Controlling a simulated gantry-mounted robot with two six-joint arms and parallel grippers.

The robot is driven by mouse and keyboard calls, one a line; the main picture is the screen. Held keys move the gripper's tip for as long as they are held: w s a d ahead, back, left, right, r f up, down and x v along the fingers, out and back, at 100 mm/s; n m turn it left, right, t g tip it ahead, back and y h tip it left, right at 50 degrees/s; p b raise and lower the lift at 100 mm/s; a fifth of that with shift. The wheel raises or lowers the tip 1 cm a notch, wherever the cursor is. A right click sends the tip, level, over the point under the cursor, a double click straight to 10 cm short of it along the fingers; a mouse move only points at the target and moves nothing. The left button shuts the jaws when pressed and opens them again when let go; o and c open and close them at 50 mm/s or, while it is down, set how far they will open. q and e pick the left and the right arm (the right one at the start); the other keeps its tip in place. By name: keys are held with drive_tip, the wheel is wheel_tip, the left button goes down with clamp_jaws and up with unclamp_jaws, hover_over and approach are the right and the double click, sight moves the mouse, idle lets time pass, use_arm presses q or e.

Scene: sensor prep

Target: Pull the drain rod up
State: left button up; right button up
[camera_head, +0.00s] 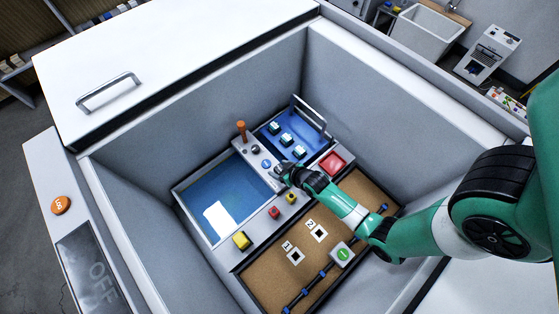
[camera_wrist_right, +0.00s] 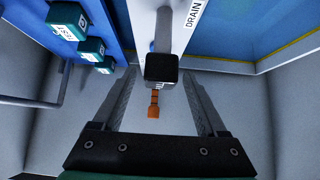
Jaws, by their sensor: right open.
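A black square-topped knob (camera_wrist_right: 161,68) shows in the right wrist view on the white strip, near a "DRAIN" label (camera_wrist_right: 193,12); it appears to be the drain rod's top. In the head view a small dark knob (camera_head: 255,149) stands on the white strip between the two blue basins. My right gripper (camera_head: 278,171) reaches down to this strip and is open. In the wrist view its fingers (camera_wrist_right: 158,76) lie on either side of the black knob, with gaps visible; contact is not clear. My left gripper is not in view.
An orange-topped post (camera_head: 241,127) stands at the strip's far end. A blue tray (camera_head: 272,129) with labelled bottles and a rail lies behind, and a blue basin (camera_head: 195,190) lies left. A red block (camera_head: 333,163) and cork board (camera_head: 272,284) are near my arm. Tall grey walls surround everything.

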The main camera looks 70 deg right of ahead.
clamp_jaws()
idle(0.4)
idle(1.1)
